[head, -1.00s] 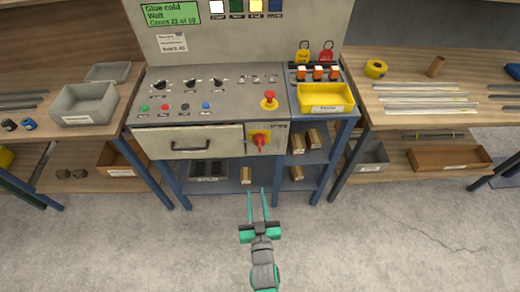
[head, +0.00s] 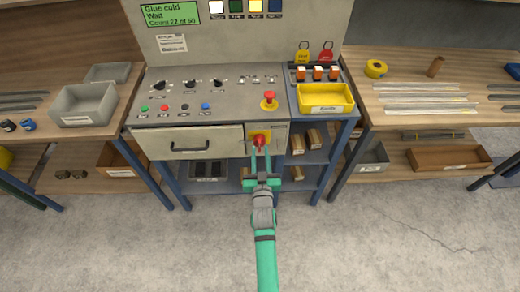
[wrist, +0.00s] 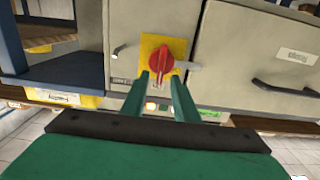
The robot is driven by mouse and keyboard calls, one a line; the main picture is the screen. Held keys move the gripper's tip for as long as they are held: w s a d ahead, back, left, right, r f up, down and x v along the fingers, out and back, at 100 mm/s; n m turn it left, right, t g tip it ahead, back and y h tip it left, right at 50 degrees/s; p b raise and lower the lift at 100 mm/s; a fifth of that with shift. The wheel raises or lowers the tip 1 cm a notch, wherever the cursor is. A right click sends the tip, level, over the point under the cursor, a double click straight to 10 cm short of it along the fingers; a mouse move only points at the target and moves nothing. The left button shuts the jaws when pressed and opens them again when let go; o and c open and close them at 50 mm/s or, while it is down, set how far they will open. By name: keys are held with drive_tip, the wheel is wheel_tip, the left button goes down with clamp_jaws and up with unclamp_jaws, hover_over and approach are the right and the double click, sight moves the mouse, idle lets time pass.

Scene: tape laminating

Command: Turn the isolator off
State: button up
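The isolator is a red rotary handle (head: 258,141) on a yellow plate (head: 266,131), on the front of the grey control bench to the right of the drawer. In the wrist view the red handle (wrist: 161,60) stands upright on its yellow plate (wrist: 150,42), with a grey lever-like part out to its right. My gripper (head: 260,150) is in front of the isolator. In the wrist view its two green fingers (wrist: 164,78) are apart, their tips at the handle's lower end. I cannot tell whether they touch it.
A grey drawer with a black handle (head: 190,146) is beside the isolator. A red mushroom button on a yellow base (head: 269,101) is on the panel above. A yellow bin (head: 326,98) is at the right. Shelves below hold several small boxes. The floor in front is clear.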

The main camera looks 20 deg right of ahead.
drive_tip(key=shift+x, duration=1.15)
clamp_jaws()
drive_tip(key=shift+d, duration=0.1)
idle(0.6)
